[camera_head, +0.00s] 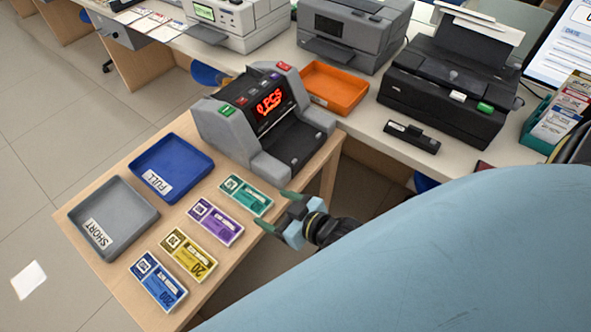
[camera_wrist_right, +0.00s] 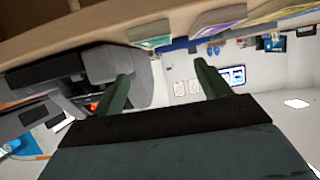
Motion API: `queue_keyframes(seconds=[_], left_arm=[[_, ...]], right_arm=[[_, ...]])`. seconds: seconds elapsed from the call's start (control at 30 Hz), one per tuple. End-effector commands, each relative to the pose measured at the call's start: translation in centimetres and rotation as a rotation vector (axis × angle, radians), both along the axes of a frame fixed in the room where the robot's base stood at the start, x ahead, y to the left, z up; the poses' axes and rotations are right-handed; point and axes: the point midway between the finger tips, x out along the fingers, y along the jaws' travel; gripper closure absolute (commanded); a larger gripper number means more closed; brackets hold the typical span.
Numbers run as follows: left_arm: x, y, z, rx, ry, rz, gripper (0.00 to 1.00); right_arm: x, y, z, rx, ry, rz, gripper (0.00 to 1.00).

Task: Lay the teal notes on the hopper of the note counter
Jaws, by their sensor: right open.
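The teal notes (camera_head: 246,195) lie flat on the wooden table, closest of the note bundles to the note counter. They also show at the top of the right wrist view (camera_wrist_right: 155,41). The grey note counter (camera_head: 262,120) has a lit red display and a dark hopper area (camera_head: 296,142) at its front; no notes show on it. My right gripper (camera_head: 279,211) is open and empty, just right of the teal notes and apart from them. Its two green fingers (camera_wrist_right: 163,85) show in the wrist view with nothing between them. My left gripper is not in view.
Purple (camera_head: 215,221), yellow (camera_head: 188,254) and blue (camera_head: 158,281) notes lie in a row toward the table's front. A blue FULL tray (camera_head: 203,157) and grey SHORT tray (camera_head: 150,215) stand left of them. An orange tray (camera_head: 335,88) and a black printer (camera_head: 440,100) occupy the counter behind.

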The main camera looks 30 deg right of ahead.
Motion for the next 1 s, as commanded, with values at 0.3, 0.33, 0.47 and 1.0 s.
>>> queue_keyframes(seconds=[0.3,0.33,0.47,1.0], left_arm=[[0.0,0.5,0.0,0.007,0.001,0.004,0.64],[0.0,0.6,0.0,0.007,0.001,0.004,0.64],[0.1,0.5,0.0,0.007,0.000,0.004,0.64],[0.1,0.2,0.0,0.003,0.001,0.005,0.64]], right_arm=[[-0.3,-0.4,-1.4,-0.011,0.028,-0.008,0.24],[-0.5,-0.6,-2.3,-0.018,0.046,-0.014,0.24],[-2.3,-2.1,-8.3,-0.065,0.168,-0.047,0.24],[-27.7,-7.5,-32.5,-0.291,0.931,-0.132,0.24]])
